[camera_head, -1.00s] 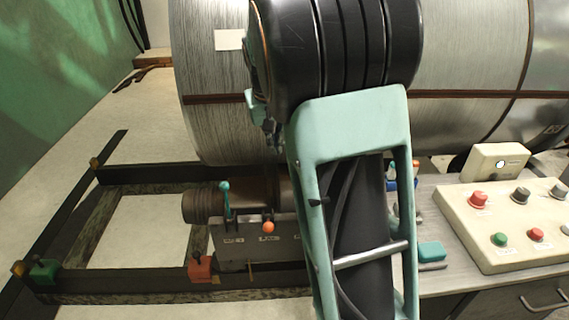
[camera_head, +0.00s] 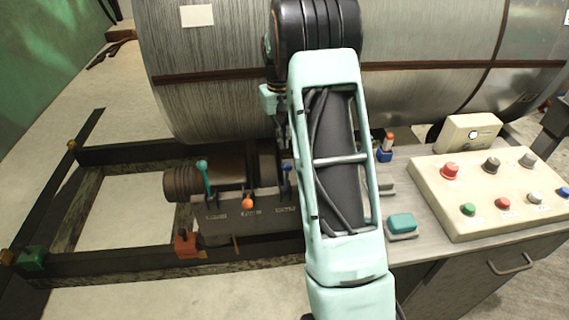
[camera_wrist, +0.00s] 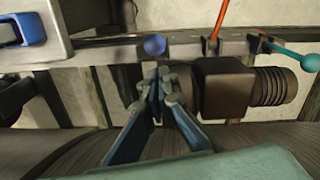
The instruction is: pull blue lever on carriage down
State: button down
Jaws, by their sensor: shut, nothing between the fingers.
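The blue lever (camera_head: 287,176) stands up at the right end of the dark carriage (camera_head: 235,215), close beside my arm. In the wrist view its round blue knob (camera_wrist: 154,46) shows just beyond my fingertips, with a small gap in the picture. My gripper (camera_wrist: 160,78) is shut and empty. In the head view the gripper is mostly hidden by my arm, above the carriage and in front of the big drum. The teal lever (camera_head: 204,176) also stands up. The orange lever (camera_head: 248,203) between them sits lower, its knob toward the front.
A large grey drum (camera_head: 210,95) fills the back. A bench at right holds a cream button panel (camera_head: 490,195) and a teal block (camera_head: 401,224). A dark motor (camera_wrist: 240,85) lies right of my fingers in the wrist view. Dark rails run left across open floor.

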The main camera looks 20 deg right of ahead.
aim_at(284, 164)
jog(key=shift+f, duration=0.1)
jog(key=f, duration=0.9)
jog(key=shift+d+f, duration=0.3)
jog(key=shift+f, duration=0.1)
